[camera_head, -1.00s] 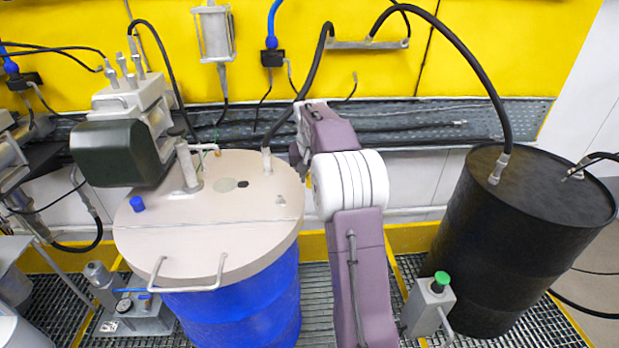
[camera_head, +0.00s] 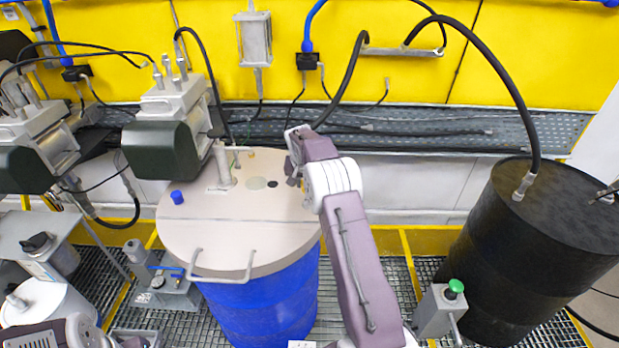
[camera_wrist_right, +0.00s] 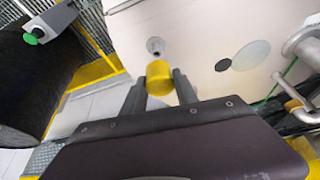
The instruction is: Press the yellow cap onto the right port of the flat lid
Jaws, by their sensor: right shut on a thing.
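The flat lid (camera_head: 235,232) is a beige disc on the blue drum; it also fills the upper right of the right wrist view (camera_wrist_right: 200,30). My right gripper (camera_wrist_right: 159,82) is shut on the yellow cap (camera_wrist_right: 159,79), held between its two dark fingers. In that view, the right port (camera_wrist_right: 155,46), a small grey stub near the lid's edge, appears just beyond the cap. I cannot tell how high the cap is above the lid. In the head view my right arm hides the cap. My left gripper is not clearly in view.
A blue cap (camera_head: 177,197) sits at the lid's left. An upright pipe (camera_head: 222,165) and the dark-green agitator motor (camera_head: 160,150) stand at its back left. A bent handle (camera_head: 222,280) rises at the front edge. A black drum (camera_head: 545,230) stands right.

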